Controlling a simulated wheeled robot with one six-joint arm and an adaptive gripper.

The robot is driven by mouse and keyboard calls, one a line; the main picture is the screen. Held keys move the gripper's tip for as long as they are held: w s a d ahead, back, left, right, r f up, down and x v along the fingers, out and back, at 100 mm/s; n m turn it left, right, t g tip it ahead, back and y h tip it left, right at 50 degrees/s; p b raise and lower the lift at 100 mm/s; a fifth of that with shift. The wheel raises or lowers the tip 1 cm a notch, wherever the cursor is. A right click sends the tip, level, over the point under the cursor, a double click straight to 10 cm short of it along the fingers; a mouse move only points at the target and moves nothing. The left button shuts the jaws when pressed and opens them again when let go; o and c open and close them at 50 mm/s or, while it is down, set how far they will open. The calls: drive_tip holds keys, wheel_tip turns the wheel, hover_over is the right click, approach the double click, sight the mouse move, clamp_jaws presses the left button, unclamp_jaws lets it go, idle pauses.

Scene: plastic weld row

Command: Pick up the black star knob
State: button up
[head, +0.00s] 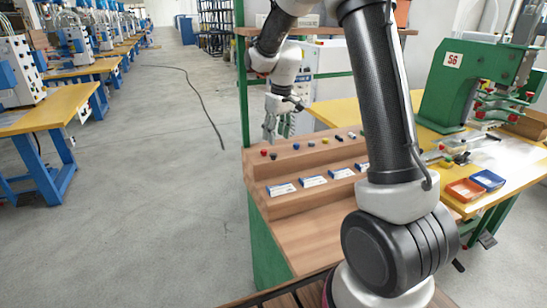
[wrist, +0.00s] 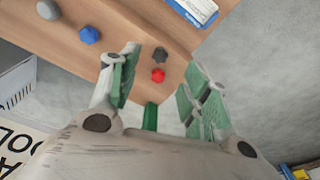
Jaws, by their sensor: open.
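The exact height above the knob cannot be told.
A blue knob (wrist: 89,34) and a grey knob (wrist: 48,10) lie further along the wooden stand (head: 310,232). White-and-blue labels (head: 313,181) lie on the lower step. A green press (head: 475,85) and red and blue trays (head: 487,180) stand at right. Open floor lies left.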

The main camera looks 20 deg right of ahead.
sight(273, 154)
drive_tip(key=shift+n, duration=0.4)
drive_tip(key=f, duration=0.5)
drive_tip(key=w+f, duration=0.1)
drive_tip(key=f, duration=0.1)
drive_tip(key=shift+a+f, duration=0.25)
drive_tip(key=shift+f, duration=0.15)
drive_tip(key=c, duration=0.9)
